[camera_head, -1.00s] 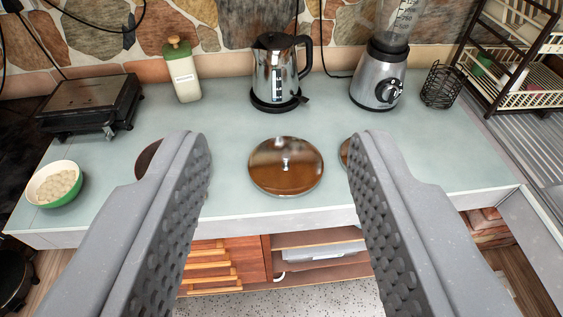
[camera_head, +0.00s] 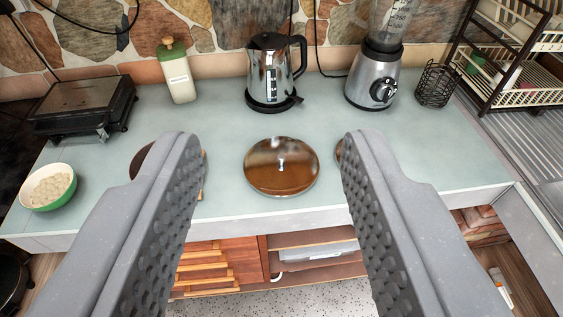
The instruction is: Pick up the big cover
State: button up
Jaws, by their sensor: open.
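A large round brown glossy cover (camera_head: 281,172) with a small pale knob on top lies flat on the pale green counter, near its front edge. My gripper (camera_head: 268,145) is open and empty, its two grey studded fingers wide apart. The cover shows between the fingers, beyond them and apart from them. Two other brown round things show only in part: one behind the left finger (camera_head: 143,160), one a thin edge beside the right finger (camera_head: 339,150). I cannot tell what these are.
A kettle (camera_head: 272,75), a blender (camera_head: 376,80), a wire holder (camera_head: 436,84) and a green-topped canister (camera_head: 179,75) stand at the back. A dark grill (camera_head: 85,106) and a green bowl (camera_head: 48,187) are at left, a dish rack (camera_head: 520,97) at right. The mid-counter is clear.

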aim_at(276, 167)
jog(key=k, duration=1)
jog(key=z, duration=0.4)
jog(key=i, duration=1.55)
jog(key=u, duration=0.6)
